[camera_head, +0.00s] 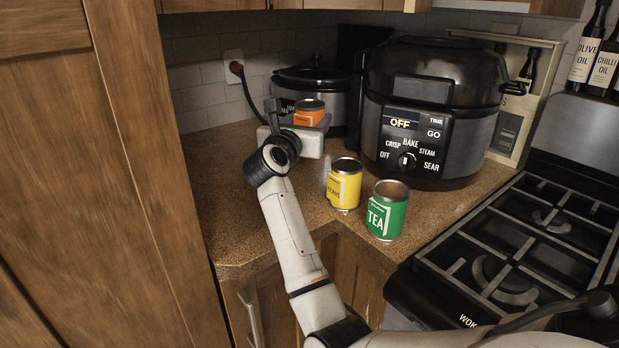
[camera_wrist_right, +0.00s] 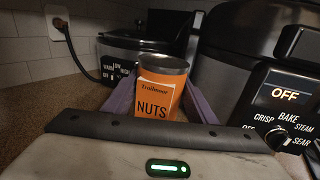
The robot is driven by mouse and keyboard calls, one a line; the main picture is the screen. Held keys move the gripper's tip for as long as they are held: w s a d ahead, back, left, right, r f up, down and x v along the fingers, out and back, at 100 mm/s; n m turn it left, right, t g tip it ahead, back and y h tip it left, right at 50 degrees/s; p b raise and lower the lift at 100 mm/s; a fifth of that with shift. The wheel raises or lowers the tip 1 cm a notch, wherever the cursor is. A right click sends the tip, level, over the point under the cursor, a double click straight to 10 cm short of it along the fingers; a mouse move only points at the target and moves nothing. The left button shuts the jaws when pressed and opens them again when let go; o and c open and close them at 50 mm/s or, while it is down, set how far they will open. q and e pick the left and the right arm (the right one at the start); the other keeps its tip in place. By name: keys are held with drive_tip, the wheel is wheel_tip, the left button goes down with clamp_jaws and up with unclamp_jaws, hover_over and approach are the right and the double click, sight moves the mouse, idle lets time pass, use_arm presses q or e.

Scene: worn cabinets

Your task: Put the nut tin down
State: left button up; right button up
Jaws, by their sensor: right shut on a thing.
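My left gripper is not in view.
The gas hob (camera_head: 520,240) is at right. Counter left of my arm is clear.

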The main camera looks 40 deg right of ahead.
wheel_tip(320, 180, down, 9)
drive_tip(key=shift+f, duration=0.1)
idle(0.3)
drive_tip(key=shift+f+b, duration=0.2)
drive_tip(key=shift+b, duration=0.2)
drive_tip(key=o, duration=1.2)
drive_tip(key=shift+o, duration=0.2)
drive_tip(key=shift+r, duration=0.1)
